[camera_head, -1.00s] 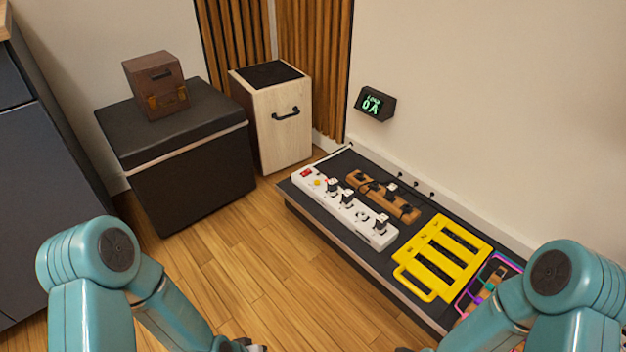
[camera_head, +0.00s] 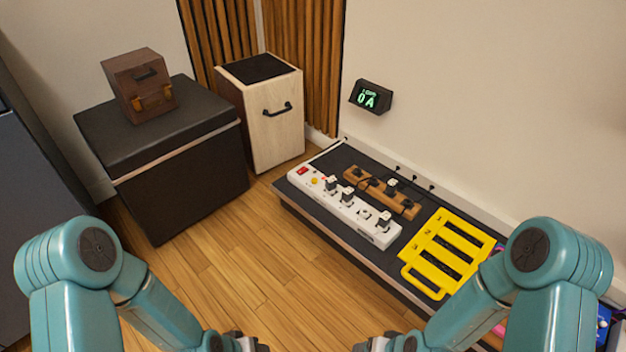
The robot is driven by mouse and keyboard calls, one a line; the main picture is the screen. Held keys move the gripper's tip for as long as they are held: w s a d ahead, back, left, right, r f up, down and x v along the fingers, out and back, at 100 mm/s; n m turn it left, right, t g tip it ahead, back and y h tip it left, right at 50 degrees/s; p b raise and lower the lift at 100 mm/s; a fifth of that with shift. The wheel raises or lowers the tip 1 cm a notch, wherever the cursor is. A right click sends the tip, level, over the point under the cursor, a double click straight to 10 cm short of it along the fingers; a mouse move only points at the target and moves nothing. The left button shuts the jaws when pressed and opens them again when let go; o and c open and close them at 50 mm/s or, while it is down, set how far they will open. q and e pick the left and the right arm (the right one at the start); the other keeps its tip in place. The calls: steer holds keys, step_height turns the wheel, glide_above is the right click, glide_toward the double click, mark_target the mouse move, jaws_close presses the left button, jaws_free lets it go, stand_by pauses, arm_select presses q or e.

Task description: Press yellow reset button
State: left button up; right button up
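The yellow reset button (camera_head: 314,181) is a small round spot near the far left end of the white power strip (camera_head: 352,214), next to a red switch (camera_head: 303,171). The strip lies on a low dark bench, with several black plugs in it. My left gripper (camera_head: 262,346) shows only partly at the bottom edge, left of centre. My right gripper (camera_head: 362,347) also shows only partly at the bottom edge. Both are well short of the strip and touch nothing visible. Their fingertips are too cut off to judge their opening.
The low bench (camera_head: 300,201) also carries a brown power strip (camera_head: 396,199) and a yellow slotted rack (camera_head: 414,284). A wall display (camera_head: 370,98) reads 0 A. A black box (camera_head: 190,190) and a pale cabinet (camera_head: 276,140) stand behind. The wooden floor (camera_head: 215,270) is clear.

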steer(key=shift+c, duration=0.3)
steer(key=shift+s+d, duration=0.1)
steer(key=shift+d, duration=0.05)
jaws_close()
stand_by(1.1)
